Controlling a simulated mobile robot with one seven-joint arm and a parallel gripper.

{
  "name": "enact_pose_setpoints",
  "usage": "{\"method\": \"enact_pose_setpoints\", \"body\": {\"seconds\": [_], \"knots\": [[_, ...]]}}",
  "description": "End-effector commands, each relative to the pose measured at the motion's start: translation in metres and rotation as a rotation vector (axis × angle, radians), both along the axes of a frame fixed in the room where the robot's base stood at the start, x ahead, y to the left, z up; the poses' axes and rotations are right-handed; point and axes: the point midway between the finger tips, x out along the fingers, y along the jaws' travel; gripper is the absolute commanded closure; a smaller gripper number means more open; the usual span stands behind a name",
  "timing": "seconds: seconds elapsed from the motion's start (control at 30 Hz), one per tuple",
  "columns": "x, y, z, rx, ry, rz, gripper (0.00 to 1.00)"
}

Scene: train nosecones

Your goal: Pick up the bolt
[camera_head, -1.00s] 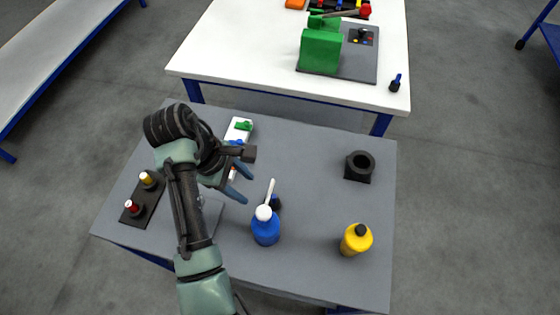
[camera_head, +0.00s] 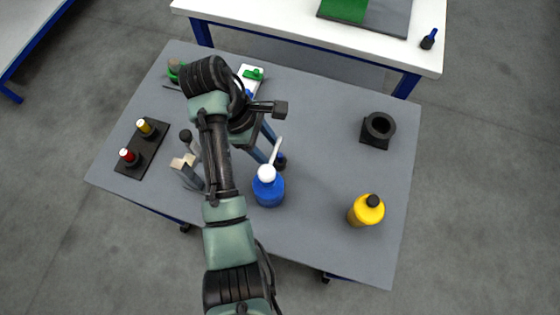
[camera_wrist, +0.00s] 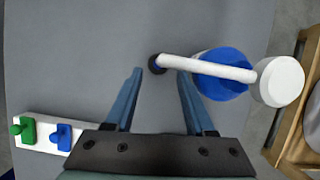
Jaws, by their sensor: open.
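A small dark round piece (camera_wrist: 155,66), which looks like the bolt, stands on the grey table beside the blue bottle. The bottle's white spout partly covers it in the wrist view. It also shows in the head view (camera_head: 281,162), just behind the bottle. My gripper (camera_wrist: 160,72) is open, with blue fingers pointing at the dark piece. In the wrist view the piece appears between the two fingertips. I cannot tell the height left between them. In the head view my gripper (camera_head: 270,149) is just left of the spout, and nothing is held.
The blue bottle (camera_head: 268,190) with its white cap and spout stands close to the fingers. A yellow bottle (camera_head: 364,212) and a black hollow block (camera_head: 376,133) stand to the right. A white strip (camera_wrist: 35,132) with green and blue pieces lies left. The table's right-centre is clear.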

Motion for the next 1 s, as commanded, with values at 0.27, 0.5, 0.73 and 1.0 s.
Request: {"method": "enact_pose_setpoints", "body": {"seconds": [0.27, 0.5, 0.73, 1.0], "knots": [[-0.002, -0.013, -0.035, 0.000, 0.003, -0.001, 0.45], [-0.002, -0.018, -0.048, 0.001, 0.000, 0.000, 0.45], [-0.002, -0.018, -0.048, 0.001, -0.001, -0.001, 0.60], [-0.002, -0.018, -0.047, 0.001, -0.001, -0.001, 1.00]]}}
